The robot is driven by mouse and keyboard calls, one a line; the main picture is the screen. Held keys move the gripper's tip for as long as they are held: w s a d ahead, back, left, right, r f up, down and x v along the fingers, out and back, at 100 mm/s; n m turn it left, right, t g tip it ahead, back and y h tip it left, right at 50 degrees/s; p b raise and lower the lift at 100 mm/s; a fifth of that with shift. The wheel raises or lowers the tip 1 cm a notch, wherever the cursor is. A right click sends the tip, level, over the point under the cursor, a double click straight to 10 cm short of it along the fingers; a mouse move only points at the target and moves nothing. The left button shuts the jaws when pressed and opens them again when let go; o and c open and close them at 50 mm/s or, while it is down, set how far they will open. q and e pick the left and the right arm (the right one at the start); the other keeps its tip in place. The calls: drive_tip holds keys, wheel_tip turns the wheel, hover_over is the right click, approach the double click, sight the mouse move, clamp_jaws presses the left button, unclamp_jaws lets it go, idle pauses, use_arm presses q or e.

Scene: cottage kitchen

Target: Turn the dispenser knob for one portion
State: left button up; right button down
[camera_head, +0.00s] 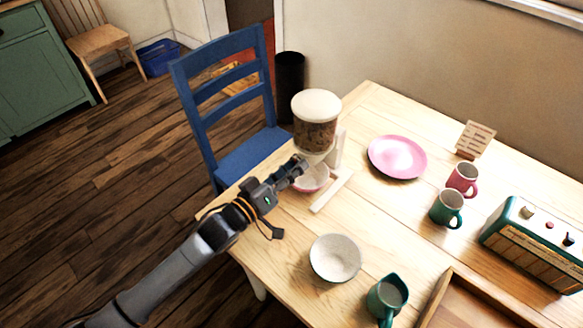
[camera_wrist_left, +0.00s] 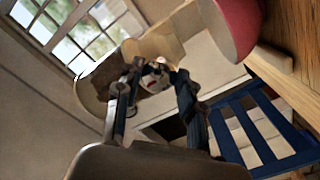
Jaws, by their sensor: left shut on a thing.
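The dispenser (camera_head: 315,122) stands on the table near its left edge, with a clear hopper of brown contents, a white lid and a pale stand. A pink bowl (camera_head: 320,183) with a pale inside sits under its spout; part of it is hidden by my gripper, and its pink side shows in the left wrist view (camera_wrist_left: 238,22). My left gripper (camera_head: 301,163) reaches in from the left at the dispenser's front, below the hopper. In the left wrist view its fingers (camera_wrist_left: 152,72) are closed on the knob, which is mostly hidden between them. My right gripper is out of view.
On the table (camera_head: 290,225) are a white bowl (camera_head: 335,258), a green jug (camera_head: 387,297), a pink plate (camera_head: 397,157), two mugs (camera_head: 447,207), a radio (camera_head: 535,243) and a wooden tray (camera_head: 437,305). A blue chair (camera_head: 228,100) stands close behind the dispenser.

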use_arm(q)
drive_tip(key=shift+m, duration=0.5)
drive_tip(key=shift+m+p, duration=1.15)
drive_tip(key=shift+m, duration=1.75)
drive_tip(key=shift+w+a, duration=0.1)
drive_tip(key=o, duration=1.2)
drive_tip(key=shift+c, duration=0.2)
